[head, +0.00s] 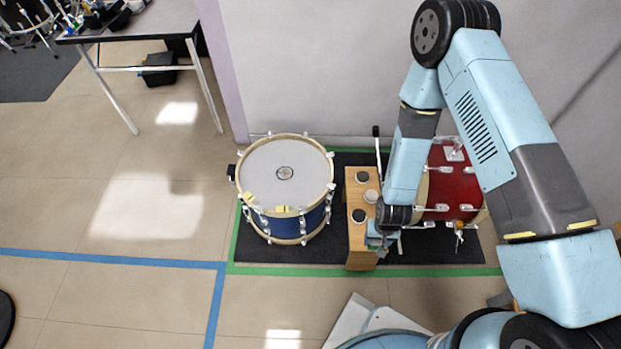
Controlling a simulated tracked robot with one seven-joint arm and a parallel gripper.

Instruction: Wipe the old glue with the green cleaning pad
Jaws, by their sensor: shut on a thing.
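My gripper (381,246) is at the front end of a wooden box (361,258), over its right edge. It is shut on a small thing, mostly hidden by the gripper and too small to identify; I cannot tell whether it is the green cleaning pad. No green pad shows clearly elsewhere. A blue drum (316,222) with a pale round head (284,158) stands upright left of the box. Two small yellowish patches (284,210) are on its near rim; I cannot tell whether they are old glue.
A red drum (454,188) lies to the right, partly behind my arm. All stand on a black mat (330,252) edged with green tape. A table (150,20) is at the back left.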

